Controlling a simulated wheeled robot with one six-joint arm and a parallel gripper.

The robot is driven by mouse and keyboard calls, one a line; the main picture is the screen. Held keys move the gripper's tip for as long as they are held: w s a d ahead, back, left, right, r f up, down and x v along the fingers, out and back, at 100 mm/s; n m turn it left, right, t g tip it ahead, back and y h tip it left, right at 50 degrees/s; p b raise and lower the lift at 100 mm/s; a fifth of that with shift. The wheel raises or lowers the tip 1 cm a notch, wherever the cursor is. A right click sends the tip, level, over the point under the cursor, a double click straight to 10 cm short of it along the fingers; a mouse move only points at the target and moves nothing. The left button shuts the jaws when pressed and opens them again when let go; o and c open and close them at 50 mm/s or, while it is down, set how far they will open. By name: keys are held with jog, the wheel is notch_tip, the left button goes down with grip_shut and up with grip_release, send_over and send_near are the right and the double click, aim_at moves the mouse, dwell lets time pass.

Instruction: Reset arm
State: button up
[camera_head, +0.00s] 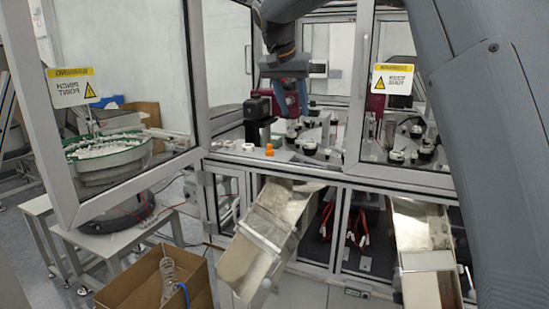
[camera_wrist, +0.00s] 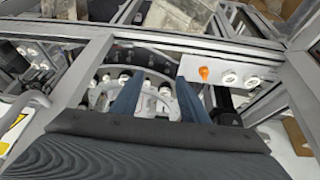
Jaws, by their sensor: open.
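My gripper (camera_head: 293,112) is open in the head view, its two blue-grey fingers pointing down inside the cell's open doorway. In the wrist view my gripper (camera_wrist: 159,82) also shows its two fingers apart, with nothing between them. An orange part (camera_head: 269,149) stands on the cell's front ledge, below and to the left of the fingers; it also shows in the wrist view (camera_wrist: 204,72). A white ring-shaped part (camera_head: 248,147) sits left of it. My arm comes in from the upper right and covers much of that side.
Framed glass doors (camera_head: 120,90) swing out at left. A metal chute (camera_head: 265,235) and a second chute (camera_head: 425,255) slope out below the ledge. A cardboard box (camera_head: 125,285) stands at lower left. A bowl feeder (camera_head: 108,160) is behind the left door.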

jog(key=s+d+f+n+g+b, duration=0.1)
jog(key=s+d+f, duration=0.2)
jog(key=f, duration=0.4)
jog(key=s+d+f+n+b, duration=0.1)
jog(key=s+d+f, duration=0.15)
jog(key=f, duration=0.35)
jog(key=s+d+f+n+y+b, duration=0.1)
jog(key=s+d+f, duration=0.1)
jog(key=s+f, duration=0.6)
jog(key=s+d+f+n+g+b, duration=0.1)
jog(key=s+d+f, duration=0.2)
jog(key=s+f, duration=0.6)
jog(key=s+d+f+n+g+y+b, duration=0.1)
jog(key=s+d+f+b, duration=0.1)
jog(key=s+f, duration=0.7)
jog(key=shift+s+d+y, duration=0.3)
jog(key=shift+s+d, duration=0.45)
jog(key=shift+s, duration=0.25)
jog(key=shift+c, duration=0.2)
